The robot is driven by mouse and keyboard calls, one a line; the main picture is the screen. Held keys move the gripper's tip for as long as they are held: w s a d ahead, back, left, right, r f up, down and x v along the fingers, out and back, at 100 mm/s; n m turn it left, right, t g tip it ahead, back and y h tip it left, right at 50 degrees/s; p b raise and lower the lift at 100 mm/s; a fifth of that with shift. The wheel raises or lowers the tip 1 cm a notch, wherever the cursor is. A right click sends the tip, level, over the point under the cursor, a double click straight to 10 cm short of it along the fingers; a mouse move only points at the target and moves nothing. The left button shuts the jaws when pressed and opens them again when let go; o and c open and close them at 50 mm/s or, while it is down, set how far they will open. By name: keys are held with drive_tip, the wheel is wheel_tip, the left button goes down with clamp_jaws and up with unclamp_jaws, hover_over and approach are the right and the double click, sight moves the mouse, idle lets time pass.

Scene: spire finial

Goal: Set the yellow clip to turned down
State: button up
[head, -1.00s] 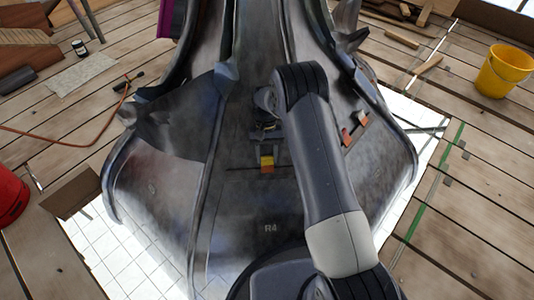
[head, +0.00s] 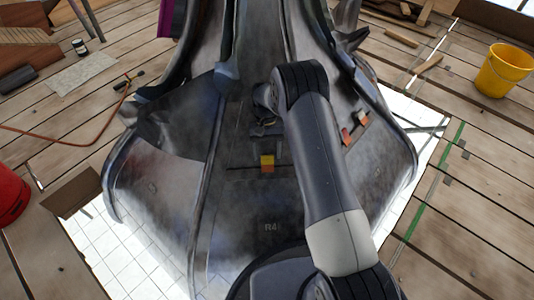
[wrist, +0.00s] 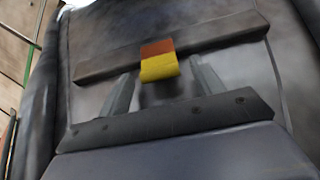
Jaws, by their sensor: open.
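The yellow clip (head: 267,160) sits on a dark strip across the front panel of the grey metal spire finial (head: 160,190). It has a yellow part and an orange part. In the head view yellow is above orange; in the wrist view the clip (wrist: 158,66) shows orange above yellow. My gripper (wrist: 161,70) is open, its two grey fingers apart on either side of the clip in the picture. I cannot tell whether they touch it. In the head view my gripper (head: 266,130) is small and dark, just above the clip, and its fingertips are unclear.
Another strip on the panel to the right holds an orange-red piece (head: 346,135) and a second one (head: 361,118). A yellow bucket (head: 503,72) stands on the planks at right, a red bucket (head: 10,195) at left. An orange cord (head: 75,140) lies at left.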

drive_tip(key=p+v, duration=0.2)
drive_tip(key=v, duration=0.7)
drive_tip(key=shift+w+r+p, duration=0.15)
drive_tip(key=shift+r+p, duration=0.2)
drive_tip(key=shift+p, duration=0.05)
